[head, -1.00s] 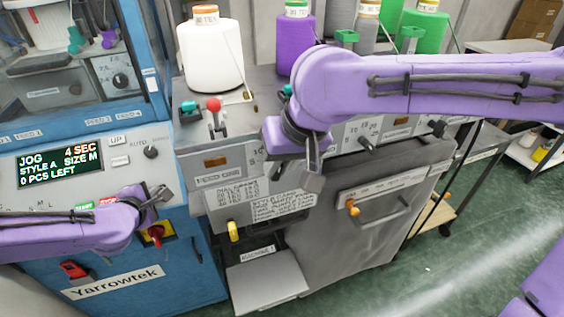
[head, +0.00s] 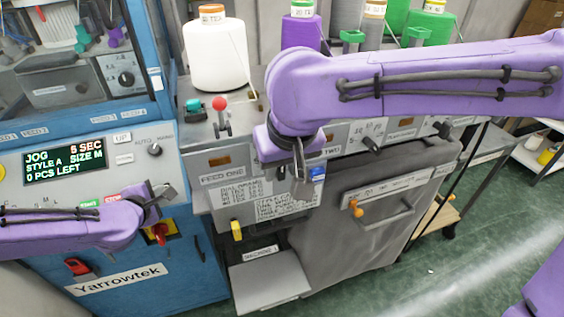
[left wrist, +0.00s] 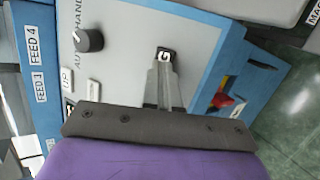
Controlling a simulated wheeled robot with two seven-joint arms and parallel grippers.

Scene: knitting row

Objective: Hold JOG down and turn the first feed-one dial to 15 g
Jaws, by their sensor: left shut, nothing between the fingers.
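My left gripper (head: 168,190) is shut and empty, its tips on the control panel at a key. In the left wrist view the fingertips (left wrist: 163,62) meet the JOG key (left wrist: 164,55), of which only a letter G shows. The screen (head: 64,160) reads JOG 5 SEC, STYLE A, SIZE M, 0 PCS LEFT. My right gripper (head: 302,186) is at the feed panel, right of the FEED ONE label (head: 222,175). Its fingers point down and partly overlap; their opening is unclear. The first feed-one dial is hidden behind my right wrist, so its setting cannot be read.
A red-knobbed lever (head: 220,104) stands near the white cone (head: 215,55). A red switch on yellow (head: 160,233) is just below my left gripper. The AUTO/HAND knob (left wrist: 89,40) is near it.

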